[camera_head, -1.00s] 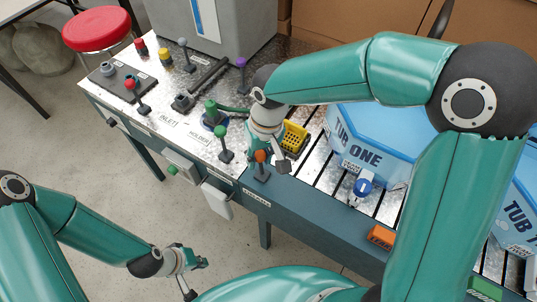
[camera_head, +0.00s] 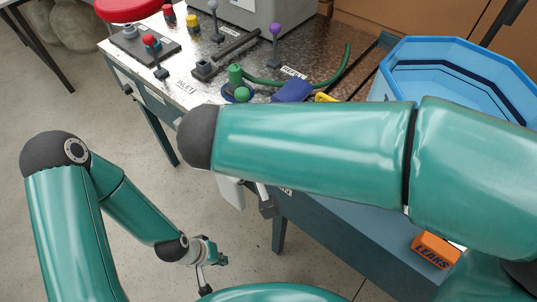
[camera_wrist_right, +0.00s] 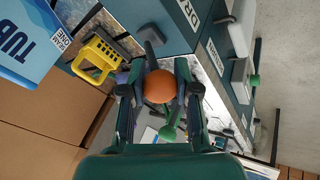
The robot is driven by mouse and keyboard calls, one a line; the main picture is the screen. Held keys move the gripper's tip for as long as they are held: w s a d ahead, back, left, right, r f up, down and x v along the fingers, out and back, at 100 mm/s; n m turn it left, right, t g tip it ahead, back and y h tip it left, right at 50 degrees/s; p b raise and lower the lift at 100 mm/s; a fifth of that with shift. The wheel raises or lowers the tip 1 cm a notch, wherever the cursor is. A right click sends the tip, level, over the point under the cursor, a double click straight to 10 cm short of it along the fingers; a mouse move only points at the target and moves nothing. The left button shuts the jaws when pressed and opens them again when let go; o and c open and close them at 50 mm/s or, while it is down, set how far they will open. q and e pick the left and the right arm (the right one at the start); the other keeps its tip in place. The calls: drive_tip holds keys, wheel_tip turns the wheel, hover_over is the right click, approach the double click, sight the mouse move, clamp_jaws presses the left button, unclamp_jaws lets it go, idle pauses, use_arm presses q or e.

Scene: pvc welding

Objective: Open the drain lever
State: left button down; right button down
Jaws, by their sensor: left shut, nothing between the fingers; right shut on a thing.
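The drain lever's orange ball knob (camera_wrist_right: 159,87) shows in the right wrist view, between the fingers of my right gripper (camera_wrist_right: 160,82), which is shut on it. A dark grey lever part (camera_wrist_right: 151,38) shows just above the ball, beside a partly cut-off label starting "DR" (camera_wrist_right: 189,10). How far the lever is tilted cannot be told. In the head view, my right arm hides the orange knob. My left gripper (camera_head: 215,257) is shut and empty, low over the floor and well away from the bench.
A green-knobbed lever (camera_wrist_right: 168,133) is near the fingers. In the head view, a purple-knobbed lever (camera_head: 276,32) and a red-knobbed lever (camera_head: 153,51) stand on the bench.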

drive_tip(key=shift+f, duration=0.1)
idle(0.4)
drive_tip(key=c, duration=0.8)
unclamp_jaws()
drive_tip(key=shift+s+a, duration=0.1)
drive_tip(key=v, duration=1.1)
drive_tip(key=shift+s+a+r, duration=0.15)
drive_tip(key=shift+s+r, duration=0.1)
drive_tip(key=shift+r, duration=0.05)
